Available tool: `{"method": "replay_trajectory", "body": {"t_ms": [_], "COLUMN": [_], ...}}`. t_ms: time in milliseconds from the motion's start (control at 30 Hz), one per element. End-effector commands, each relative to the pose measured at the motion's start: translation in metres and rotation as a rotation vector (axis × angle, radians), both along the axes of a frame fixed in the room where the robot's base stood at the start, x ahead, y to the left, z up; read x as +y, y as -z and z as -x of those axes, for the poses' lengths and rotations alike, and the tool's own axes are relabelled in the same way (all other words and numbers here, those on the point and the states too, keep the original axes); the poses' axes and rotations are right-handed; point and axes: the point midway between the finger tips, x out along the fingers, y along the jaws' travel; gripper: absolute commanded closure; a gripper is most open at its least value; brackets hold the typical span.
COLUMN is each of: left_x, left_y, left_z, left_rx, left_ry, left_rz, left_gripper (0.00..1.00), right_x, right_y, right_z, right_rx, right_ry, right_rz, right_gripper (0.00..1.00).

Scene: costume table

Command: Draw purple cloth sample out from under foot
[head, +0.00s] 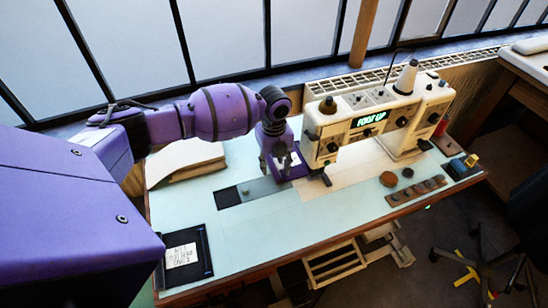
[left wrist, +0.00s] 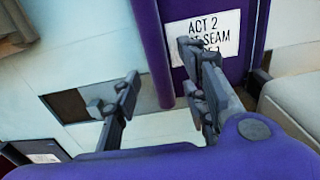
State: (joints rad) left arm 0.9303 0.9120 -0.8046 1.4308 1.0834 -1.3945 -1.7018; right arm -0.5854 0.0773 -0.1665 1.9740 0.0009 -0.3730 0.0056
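The purple cloth sample (head: 299,172) lies on the table at the left end of the sewing machine (head: 377,118), partly hidden by my left gripper (head: 279,166). In the left wrist view the purple cloth sample (left wrist: 152,52) carries a white label (left wrist: 222,38) reading "ACT 2" and "SEAM". My left gripper (left wrist: 168,98) is open over the cloth, one finger at its left side and the other in front of the label. I cannot tell whether the fingers touch it. The machine's display (head: 368,119) reads "FOOT UP". My right gripper is not in view.
A dark swatch (head: 229,197) lies left of the cloth. A black labelled folder (head: 184,254) is at the front left, and a pale stack (head: 185,160) is at the back left. The table's front middle is clear.

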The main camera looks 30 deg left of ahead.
Motion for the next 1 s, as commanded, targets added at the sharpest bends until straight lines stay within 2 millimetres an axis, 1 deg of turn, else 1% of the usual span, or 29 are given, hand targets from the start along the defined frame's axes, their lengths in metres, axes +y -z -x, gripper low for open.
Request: {"method": "replay_trajectory", "body": {"t_ms": [300,367,600,633,1000], "left_x": [0.0001,0.0000,0.0000,0.0000,-0.0012], "left_y": [0.0024,0.0023,0.0021,0.0021,0.0010], "left_z": [-0.0001,-0.0001,-0.0001,-0.0001,0.0023], "left_rx": [-0.001,0.000,0.000,0.000,-0.001], "left_ry": [0.000,0.000,0.000,0.000,0.000], "left_rz": [-0.001,0.000,0.000,0.000,0.000], "left_gripper": [0.60,0.67,0.98,1.00,1.00], "right_x": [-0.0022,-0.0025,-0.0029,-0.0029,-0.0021], "right_y": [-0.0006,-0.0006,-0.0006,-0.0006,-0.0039], "right_z": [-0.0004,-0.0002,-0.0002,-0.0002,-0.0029], "right_rx": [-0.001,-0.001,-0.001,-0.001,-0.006], "right_ry": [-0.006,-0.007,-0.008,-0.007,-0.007], "right_rz": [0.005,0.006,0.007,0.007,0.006], "right_gripper": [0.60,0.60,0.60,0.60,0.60]}}
